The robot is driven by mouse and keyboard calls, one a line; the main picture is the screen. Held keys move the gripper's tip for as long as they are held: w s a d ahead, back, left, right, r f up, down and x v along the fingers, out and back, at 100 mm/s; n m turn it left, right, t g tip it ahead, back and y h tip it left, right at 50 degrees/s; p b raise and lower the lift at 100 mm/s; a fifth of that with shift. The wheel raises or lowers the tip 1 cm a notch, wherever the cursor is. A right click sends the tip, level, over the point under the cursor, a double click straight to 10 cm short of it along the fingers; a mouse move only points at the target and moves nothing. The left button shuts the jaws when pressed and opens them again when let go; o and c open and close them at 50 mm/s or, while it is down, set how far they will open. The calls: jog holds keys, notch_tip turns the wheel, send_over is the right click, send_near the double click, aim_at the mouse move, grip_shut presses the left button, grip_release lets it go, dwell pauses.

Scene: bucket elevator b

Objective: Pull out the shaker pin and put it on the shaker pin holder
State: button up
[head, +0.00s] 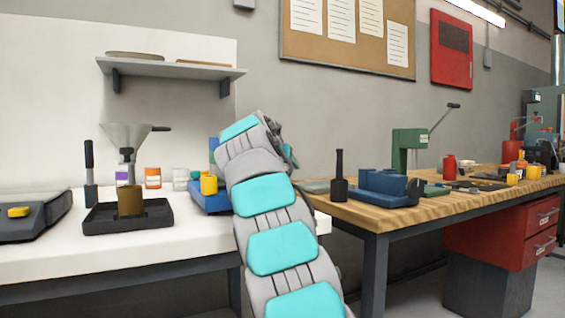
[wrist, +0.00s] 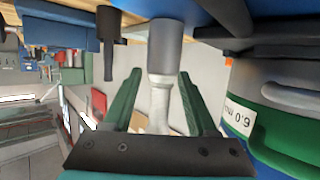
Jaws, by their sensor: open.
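In the wrist view, which looks upside down, my gripper (wrist: 160,82) is open, with one green finger on each side of a grey and pale upright post (wrist: 165,50). The post joins a blue body at the top of the picture. It may be the shaker pin, but I cannot tell for certain. Whether the fingers touch it is unclear; gaps show on both sides. In the head view my arm hides the gripper and post, beside a blue device (head: 212,202) on the white bench. I cannot tell which thing is the shaker pin holder.
A black post (head: 339,182) and a blue block (head: 383,188) stand on the wooden bench (head: 440,207). A funnel stand (head: 128,215) is left of my arm.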

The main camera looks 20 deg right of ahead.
grip_shut()
dwell(0.5)
